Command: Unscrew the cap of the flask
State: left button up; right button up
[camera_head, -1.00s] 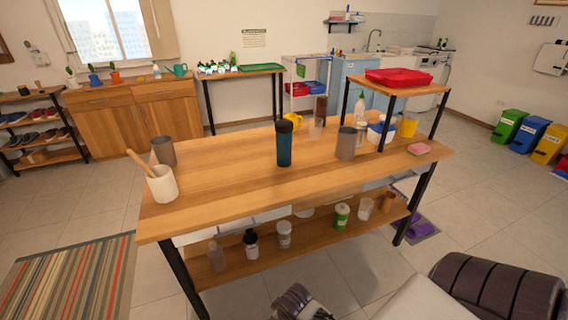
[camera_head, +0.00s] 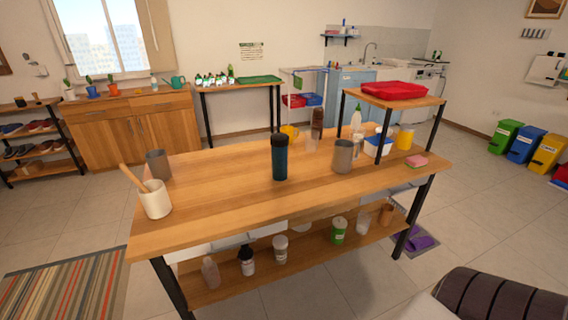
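A dark blue flask (camera_head: 279,163) stands upright near the middle of the wooden table (camera_head: 215,200). Its black cap (camera_head: 279,139) sits on top of it. Neither of my grippers shows in the head view. Only part of an arm of mine, white and dark, shows at the bottom right, well apart from the flask.
A grey mug (camera_head: 343,157) stands right of the flask, and a brown bottle (camera_head: 317,122) stands behind it. A white pot with a wooden utensil (camera_head: 156,200) and a grey cup (camera_head: 158,165) are at the left. A raised shelf with a red tray (camera_head: 390,91) covers the right.

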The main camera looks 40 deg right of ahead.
aim_at(279, 155)
jog(key=i+l+z, duration=0.15)
jog(key=l, duration=0.25)
jog(key=i+l+z, duration=0.15)
jog(key=l, duration=0.25)
jog(key=i+l+z, duration=0.1)
jog(key=l, duration=0.3)
jog(key=i, duration=0.1)
